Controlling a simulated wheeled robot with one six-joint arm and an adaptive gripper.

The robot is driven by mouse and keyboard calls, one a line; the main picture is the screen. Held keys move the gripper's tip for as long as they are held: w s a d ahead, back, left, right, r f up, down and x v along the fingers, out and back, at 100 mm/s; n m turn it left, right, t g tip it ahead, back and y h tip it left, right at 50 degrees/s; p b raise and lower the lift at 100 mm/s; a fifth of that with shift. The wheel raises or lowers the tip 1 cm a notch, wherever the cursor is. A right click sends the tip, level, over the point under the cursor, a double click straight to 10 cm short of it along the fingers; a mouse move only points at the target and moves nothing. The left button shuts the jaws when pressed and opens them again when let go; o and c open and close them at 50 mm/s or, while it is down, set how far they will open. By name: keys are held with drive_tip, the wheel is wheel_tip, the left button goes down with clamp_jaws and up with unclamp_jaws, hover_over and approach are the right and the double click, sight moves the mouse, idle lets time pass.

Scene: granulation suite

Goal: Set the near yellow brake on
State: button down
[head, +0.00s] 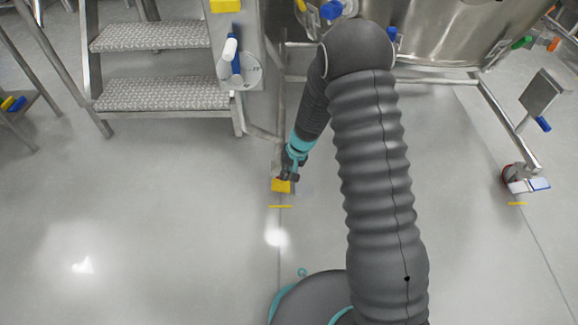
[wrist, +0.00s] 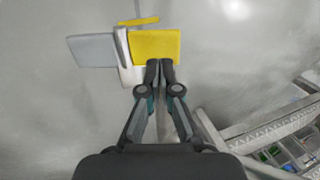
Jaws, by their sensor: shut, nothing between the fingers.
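The near yellow brake (head: 282,186) is a flat yellow pedal low by the floor, at the foot of the metal frame. In the wrist view the yellow pedal (wrist: 156,46) sits to the right of a pale bracket, with a flat grey pedal (wrist: 92,50) on the bracket's left. My gripper (head: 289,173) is shut and empty, pointing down at the yellow pedal. In the wrist view the closed fingertips (wrist: 160,63) overlap the pedal's lower edge; I cannot tell whether they touch it. The grey pedal is not clear in the head view.
A yellow floor mark (head: 281,207) lies just in front of the brake. Metal steps (head: 150,95) stand at the left, and a steel vessel (head: 450,30) on a frame at the back. Another caster with a white and blue pedal (head: 530,185) is at the right. The front left floor is clear.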

sight(279, 185)
drive_tip(key=shift+x, duration=2)
drive_tip(key=shift+r+p, duration=0.1)
drive_tip(key=shift+p, duration=0.3)
drive_tip(key=shift+a, duration=0.15)
drive_tip(key=shift+h+p, duration=0.3)
drive_tip(key=shift+p, duration=0.05)
